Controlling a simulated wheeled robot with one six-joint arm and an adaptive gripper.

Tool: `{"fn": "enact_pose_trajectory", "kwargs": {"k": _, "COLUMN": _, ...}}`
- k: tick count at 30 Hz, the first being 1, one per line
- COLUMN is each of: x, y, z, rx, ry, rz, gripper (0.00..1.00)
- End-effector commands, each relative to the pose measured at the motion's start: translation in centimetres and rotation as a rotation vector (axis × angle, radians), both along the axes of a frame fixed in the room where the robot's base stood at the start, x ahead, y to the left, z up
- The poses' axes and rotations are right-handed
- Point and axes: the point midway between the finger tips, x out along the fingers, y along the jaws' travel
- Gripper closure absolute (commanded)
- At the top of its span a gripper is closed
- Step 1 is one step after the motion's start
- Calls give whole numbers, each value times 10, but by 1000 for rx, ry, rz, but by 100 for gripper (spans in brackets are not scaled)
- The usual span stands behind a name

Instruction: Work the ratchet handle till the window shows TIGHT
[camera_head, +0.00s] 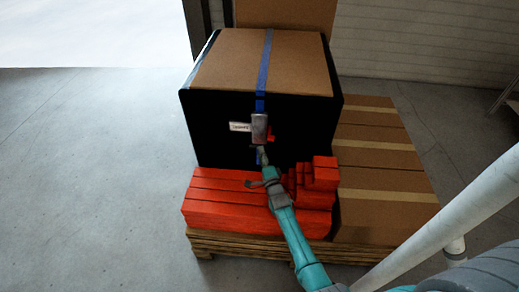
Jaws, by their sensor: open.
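A grey metal ratchet (260,126) sits on a blue strap (265,70) at the front of a large box (215,115) with black sides and a brown top. A small white label or window (240,127) lies just left of the ratchet; its writing is too small to read. A small red part (271,137) shows at the ratchet's lower right; I cannot tell if it is the handle. My gripper (262,154) is open just below the ratchet, in front of the strap's lower end. Whether it touches the ratchet is unclear.
Orange-red blocks (222,199) are stacked before the box, under my arm, with a stepped pile at right. Brown taped cartons (385,185) stand at right. All rest on a wooden pallet (225,247). The grey floor (85,170) at left is clear.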

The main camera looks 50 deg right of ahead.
Motion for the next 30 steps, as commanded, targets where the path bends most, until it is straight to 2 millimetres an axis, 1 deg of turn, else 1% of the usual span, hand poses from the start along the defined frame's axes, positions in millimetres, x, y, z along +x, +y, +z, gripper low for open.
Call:
{"fn": "enact_pose_trajectory", "kwargs": {"k": 1, "x": -10, "y": 6, "z": -3, "rx": 1, "ry": 2, "rz": 0, "gripper": 55}}
{"fn": "enact_pose_trajectory", "kwargs": {"k": 6, "x": -37, "y": 21, "z": -8, "rx": 0, "ry": 2, "rz": 0, "gripper": 55}}
{"fn": "enact_pose_trajectory", "kwargs": {"k": 12, "x": -60, "y": 33, "z": -12, "rx": 1, "ry": 1, "rz": -1, "gripper": 55}}
{"fn": "enact_pose_trajectory", "kwargs": {"k": 18, "x": -68, "y": 38, "z": -13, "rx": 0, "ry": 0, "rz": -1, "gripper": 55}}
{"fn": "enact_pose_trajectory", "kwargs": {"k": 25, "x": -69, "y": 38, "z": -13, "rx": 0, "ry": 0, "rz": -1, "gripper": 55}}
{"fn": "enact_pose_trajectory", "kwargs": {"k": 26, "x": -69, "y": 38, "z": -13, "rx": 0, "ry": 0, "rz": -1, "gripper": 57}}
{"fn": "enact_pose_trajectory", "kwargs": {"k": 27, "x": -69, "y": 38, "z": -13, "rx": 0, "ry": 0, "rz": -1, "gripper": 67}}
{"fn": "enact_pose_trajectory", "kwargs": {"k": 29, "x": -70, "y": 38, "z": -13, "rx": 0, "ry": 0, "rz": -3, "gripper": 82}}
{"fn": "enact_pose_trajectory", "kwargs": {"k": 30, "x": -72, "y": 37, "z": -13, "rx": 1, "ry": 0, "rz": -7, "gripper": 92}}
